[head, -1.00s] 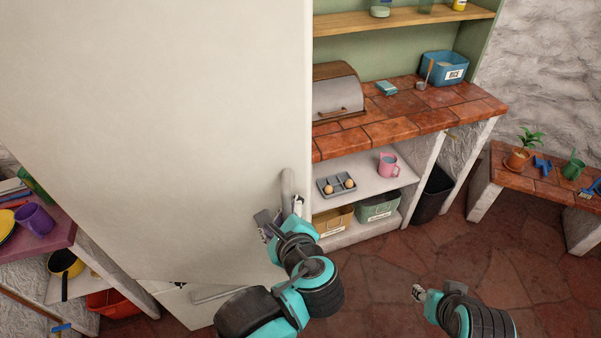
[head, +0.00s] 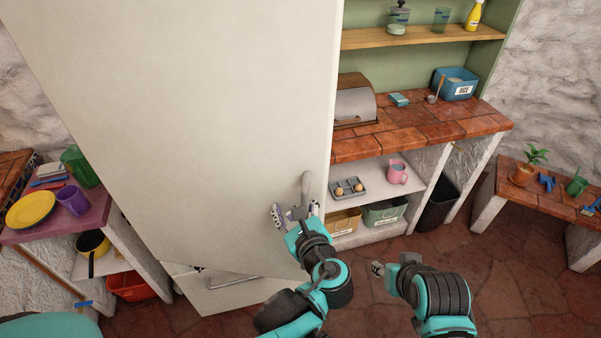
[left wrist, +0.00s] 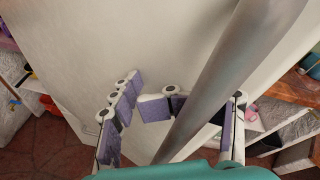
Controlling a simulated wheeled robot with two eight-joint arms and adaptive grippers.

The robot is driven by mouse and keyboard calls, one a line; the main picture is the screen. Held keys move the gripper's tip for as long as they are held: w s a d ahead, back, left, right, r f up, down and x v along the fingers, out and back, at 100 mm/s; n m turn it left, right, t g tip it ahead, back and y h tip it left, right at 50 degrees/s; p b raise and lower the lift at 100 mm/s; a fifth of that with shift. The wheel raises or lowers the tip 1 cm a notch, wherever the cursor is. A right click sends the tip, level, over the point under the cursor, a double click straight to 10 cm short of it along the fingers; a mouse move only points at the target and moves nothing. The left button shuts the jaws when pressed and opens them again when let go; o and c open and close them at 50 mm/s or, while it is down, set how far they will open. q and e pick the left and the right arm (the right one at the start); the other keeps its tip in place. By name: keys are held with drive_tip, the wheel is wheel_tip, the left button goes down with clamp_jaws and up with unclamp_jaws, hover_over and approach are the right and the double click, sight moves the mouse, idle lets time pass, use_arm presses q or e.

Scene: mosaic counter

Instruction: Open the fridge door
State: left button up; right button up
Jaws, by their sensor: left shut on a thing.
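The fridge door (head: 200,120) is a large pale panel filling the middle left of the head view. Its lower edge stands out at an angle from the lower fridge front (head: 235,292), so it looks slightly ajar. The door handle (head: 306,184) is a grey upright bar near the door's right edge. My left gripper (head: 295,214) is shut on the handle's lower part. In the left wrist view, the handle (left wrist: 225,75) runs between its purple-padded fingers (left wrist: 180,120). My right gripper (head: 378,268) is apart from the door, low in the head view; its fingers are too small to read.
A brick-topped counter (head: 425,128) with a bread box (head: 355,104) stands right of the fridge. A purple-topped shelf (head: 95,212) with a yellow plate (head: 30,210) is at the left. A low bench (head: 545,193) is at the far right.

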sight(316, 192)
use_arm(q)
drive_tip(key=d+r+m+t, duration=0.1)
drive_tip(key=d, duration=0.1)
drive_tip(key=d+r+m+t+p, duration=0.1)
drive_tip(key=d+r+m, duration=0.1)
drive_tip(key=d+r+m+t, duration=0.1)
drive_tip(key=d+m, duration=0.1)
drive_tip(key=shift+s+d+r, duration=0.2)
drive_tip(key=shift+r+m+t+h, duration=0.2)
drive_tip(key=shift+m+t+h, duration=0.1)
drive_tip(key=shift+m, duration=0.1)
drive_tip(key=x, duration=0.7)
drive_tip(key=shift+d, duration=0.4)
drive_tip(key=shift+a, duration=0.1)
clamp_jaws()
